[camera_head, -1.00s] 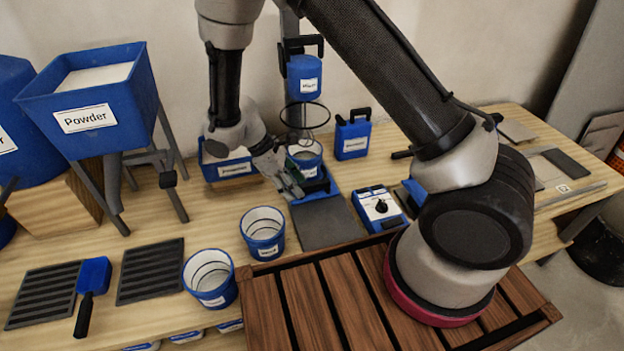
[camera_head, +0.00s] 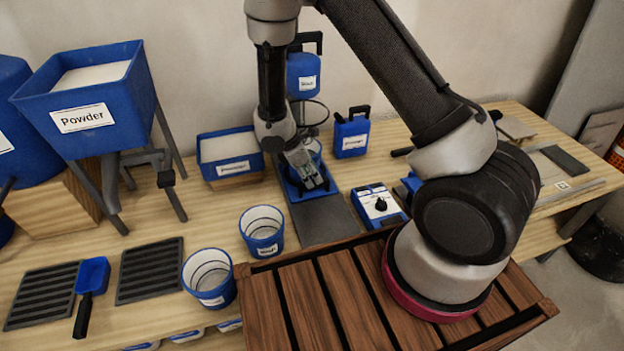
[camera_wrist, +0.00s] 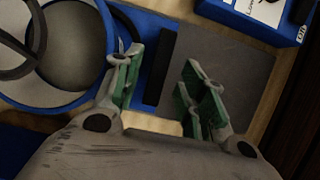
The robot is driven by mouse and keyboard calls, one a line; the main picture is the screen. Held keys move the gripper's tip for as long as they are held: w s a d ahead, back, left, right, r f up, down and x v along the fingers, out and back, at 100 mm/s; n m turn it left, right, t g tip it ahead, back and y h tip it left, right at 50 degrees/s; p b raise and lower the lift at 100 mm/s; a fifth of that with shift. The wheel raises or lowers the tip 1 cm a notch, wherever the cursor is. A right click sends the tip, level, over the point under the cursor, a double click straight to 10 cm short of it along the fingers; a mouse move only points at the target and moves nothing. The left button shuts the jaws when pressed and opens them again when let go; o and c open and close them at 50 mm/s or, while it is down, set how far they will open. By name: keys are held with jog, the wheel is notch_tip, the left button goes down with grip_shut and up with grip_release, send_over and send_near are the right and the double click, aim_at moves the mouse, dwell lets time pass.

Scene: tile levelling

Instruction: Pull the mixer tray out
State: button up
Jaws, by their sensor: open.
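The mixer (camera_head: 303,77) stands at the back centre, with a blue motor head above a wire ring. Its blue mixer tray (camera_head: 291,188) lies below, largely hidden by my arm, with a bucket (camera_head: 314,150) on it. In the wrist view the bucket (camera_wrist: 72,60) is at the left on the blue tray (camera_wrist: 150,28). A black handle bar (camera_wrist: 161,62) crosses the tray's front end. My gripper (camera_head: 317,184) is open over this end. In the wrist view its green-padded fingers (camera_wrist: 160,85) are on either side of the bar, apart from it as seen; their height above it is unclear.
A grey plate (camera_head: 325,222) lies in front of the tray. A control box with a knob (camera_head: 379,206) stands close to its right, and a labelled blue bin (camera_head: 230,150) to the left. Two buckets (camera_head: 262,231) (camera_head: 210,277) stand nearer, beside a slatted wooden platform (camera_head: 325,300).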

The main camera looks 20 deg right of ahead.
jog(key=shift+x, duration=1.4)
jog(key=shift+a, duration=0.1)
grip_shut()
jog(key=shift+s, duration=0.1)
